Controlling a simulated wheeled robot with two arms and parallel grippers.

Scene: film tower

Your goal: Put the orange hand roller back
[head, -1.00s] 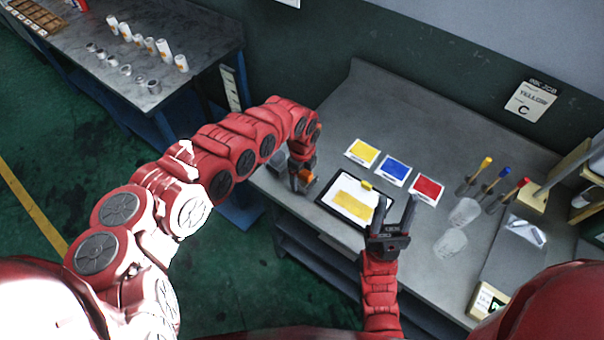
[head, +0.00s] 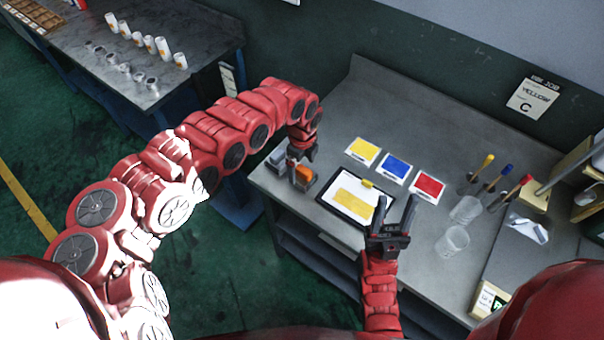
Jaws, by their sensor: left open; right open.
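The orange hand roller (head: 302,173) is at the left end of the grey bench, in or on a small grey holder (head: 276,158); I cannot tell exactly how it sits. My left gripper (head: 297,158) is open just above it, pointing down, and its fingers partly hide the roller. My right gripper (head: 398,212) is open and empty, pointing up in the picture near the front edge of the bench. It is beside the black-framed white plate (head: 325,202), which bears a yellow patch (head: 353,205) and a small yellow piece (head: 367,184).
Yellow (head: 362,151), blue (head: 395,168) and red (head: 428,188) cards lie behind the plate. Clear cups (head: 453,241) and tools with coloured handles (head: 487,160) stand at the right. A second table (head: 200,70) with white bottles is at the back left. The back of the bench is clear.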

